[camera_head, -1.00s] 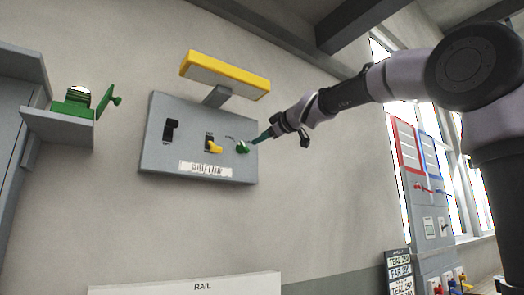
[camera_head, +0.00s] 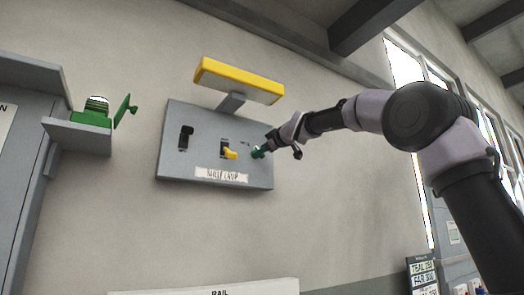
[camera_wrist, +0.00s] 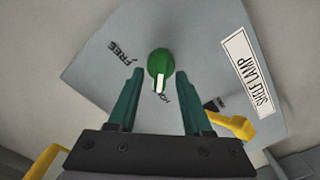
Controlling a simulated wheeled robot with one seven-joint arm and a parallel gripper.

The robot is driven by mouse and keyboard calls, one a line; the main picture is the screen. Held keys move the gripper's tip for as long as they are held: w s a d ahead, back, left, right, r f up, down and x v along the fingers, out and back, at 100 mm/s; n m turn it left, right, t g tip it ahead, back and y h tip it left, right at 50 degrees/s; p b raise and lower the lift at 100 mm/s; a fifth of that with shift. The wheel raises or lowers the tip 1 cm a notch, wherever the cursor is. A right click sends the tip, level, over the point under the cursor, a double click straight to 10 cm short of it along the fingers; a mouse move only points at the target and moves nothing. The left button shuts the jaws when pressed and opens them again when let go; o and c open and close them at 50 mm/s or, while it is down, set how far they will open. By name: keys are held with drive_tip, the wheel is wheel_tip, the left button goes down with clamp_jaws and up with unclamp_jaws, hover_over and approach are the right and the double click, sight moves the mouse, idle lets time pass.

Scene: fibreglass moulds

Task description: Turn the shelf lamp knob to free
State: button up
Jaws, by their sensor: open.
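The shelf lamp panel (camera_head: 190,168) is a grey plate on the wall with a "SHELF LAMP" label (camera_head: 221,175). The green knob (camera_wrist: 161,67) is at the panel's right in the head view, where my gripper (camera_head: 262,149) partly covers it. In the wrist view its white pointer aims down at a mark that is partly hidden. The word "FREE" (camera_wrist: 125,53) is at upper left of the knob. My gripper (camera_wrist: 160,95) is open, its two teal fingers pointing at the panel on either side below the knob, with no visible grip on it.
A yellow lever (camera_head: 230,153) sits left of the knob, also close to the right finger in the wrist view (camera_wrist: 232,124). A black switch (camera_head: 185,137) is further left. A yellow-topped lamp bar (camera_head: 240,80) juts out above.

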clamp_jaws()
drive_tip(key=shift+m, duration=0.3)
drive_tip(key=shift+w+d+f+m, duration=0.1)
drive_tip(key=shift+d+m, duration=0.05)
drive_tip(key=shift+m, duration=4.15)
drive_tip(key=shift+w+d+m, duration=0.1)
drive_tip(key=shift+d+m, duration=0.05)
drive_tip(key=shift+m, duration=4.15)
